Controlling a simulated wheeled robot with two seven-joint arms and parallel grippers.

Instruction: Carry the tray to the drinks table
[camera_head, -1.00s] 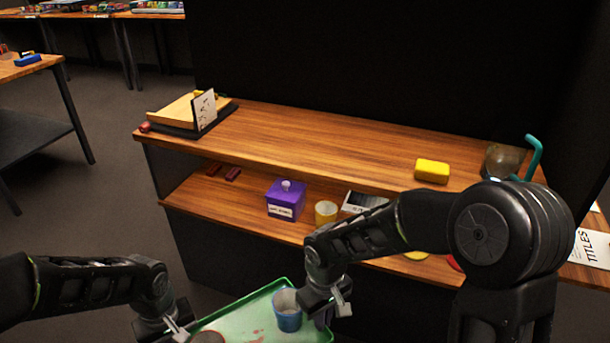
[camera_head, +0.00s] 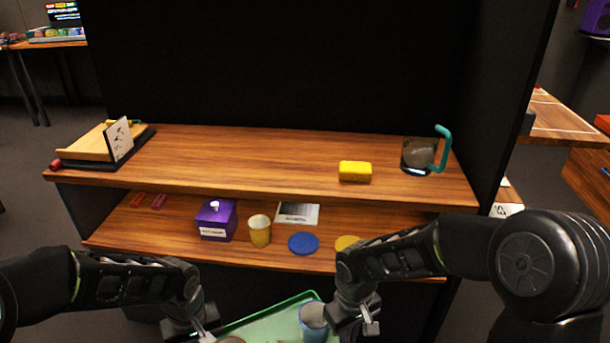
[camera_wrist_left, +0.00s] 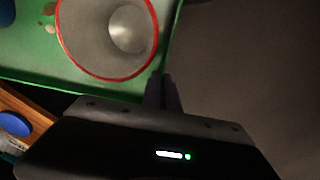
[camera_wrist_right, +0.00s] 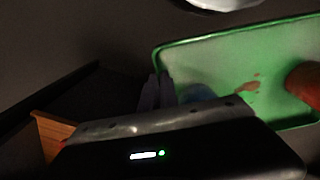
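The green tray (camera_head: 268,328) is in front of me at the bottom of the head view, its near part cut off. My left gripper (camera_head: 207,328) is at its left side, and in the left wrist view its fingers (camera_wrist_left: 162,92) are together at the tray's edge. My right gripper (camera_head: 368,318) is at its right side, and its fingers (camera_wrist_right: 156,92) are together on the tray's rim (camera_wrist_right: 210,42). A blue cup (camera_head: 313,320) stands on the tray near my right gripper. A red-rimmed cup (camera_wrist_left: 105,40) stands near my left gripper. No table is clearly marked as the drinks table.
A two-level wooden shelf (camera_head: 260,160) with a dark back panel stands ahead. Another wooden table (camera_head: 570,120) is at the right, beyond the panel.

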